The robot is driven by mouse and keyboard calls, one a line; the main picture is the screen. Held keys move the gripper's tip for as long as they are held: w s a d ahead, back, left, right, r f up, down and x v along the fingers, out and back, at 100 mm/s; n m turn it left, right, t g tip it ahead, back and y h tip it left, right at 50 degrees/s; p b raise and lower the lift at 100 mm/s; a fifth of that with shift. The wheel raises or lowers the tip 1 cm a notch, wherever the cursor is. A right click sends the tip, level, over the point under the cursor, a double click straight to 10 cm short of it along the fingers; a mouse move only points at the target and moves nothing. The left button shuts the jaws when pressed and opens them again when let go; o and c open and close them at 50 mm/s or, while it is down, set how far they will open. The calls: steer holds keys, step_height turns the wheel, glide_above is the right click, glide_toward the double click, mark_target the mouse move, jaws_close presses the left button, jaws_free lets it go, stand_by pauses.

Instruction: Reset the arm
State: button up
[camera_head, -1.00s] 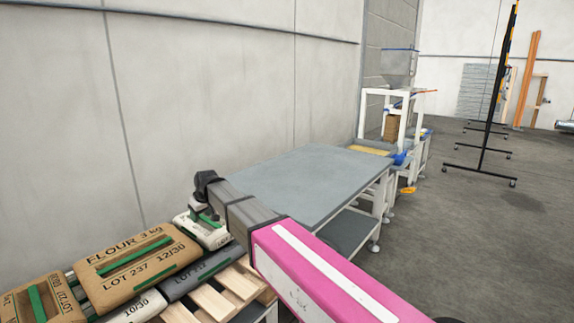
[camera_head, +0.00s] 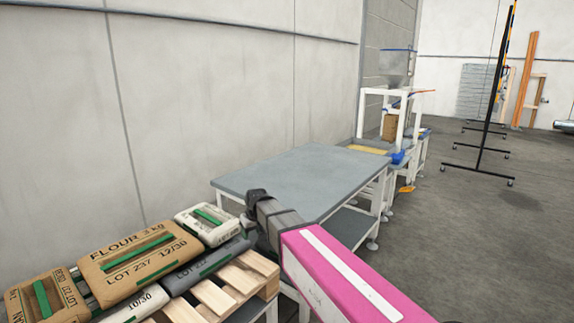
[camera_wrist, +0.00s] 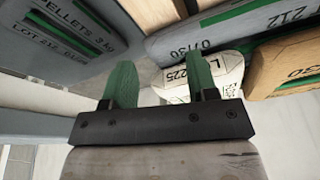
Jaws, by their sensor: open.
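My gripper (camera_wrist: 159,62) shows in the wrist view with two green fingers spread apart and nothing between them. A white bag (camera_wrist: 225,71) lies beyond the fingertips in that view; I cannot tell the gap to it. The fingers are hidden there. To its left, a white bag (camera_head: 203,224), a brown flour bag (camera_head: 137,262) and a dark grey bag (camera_head: 205,266) lie on a wooden pallet (camera_head: 240,280).
The grey table (camera_head: 300,175) has a bare top. A hopper machine (camera_head: 397,68) on a white frame stands behind it. A concrete wall runs along the left. Open floor lies to the right, with a black post stand (camera_head: 483,135) farther back. A grey pellets bag (camera_wrist: 65,35) shows in the wrist view.

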steer(key=s+d+f+m, duration=0.2)
steer(key=s+d, duration=0.3)
steer(key=d, duration=0.6)
steer(key=s+d+f+m+g+h, duration=0.1)
steer(key=s+d+f, duration=0.4)
steer(key=d, duration=0.6)
steer(key=s+d+f+m+g+h, duration=0.1)
steer(key=s+d+f+m, duration=0.2)
steer(key=s+d, duration=0.3)
steer(key=d+m, duration=0.1)
steer(key=d, duration=0.4)
steer(key=shift+f, duration=0.25)
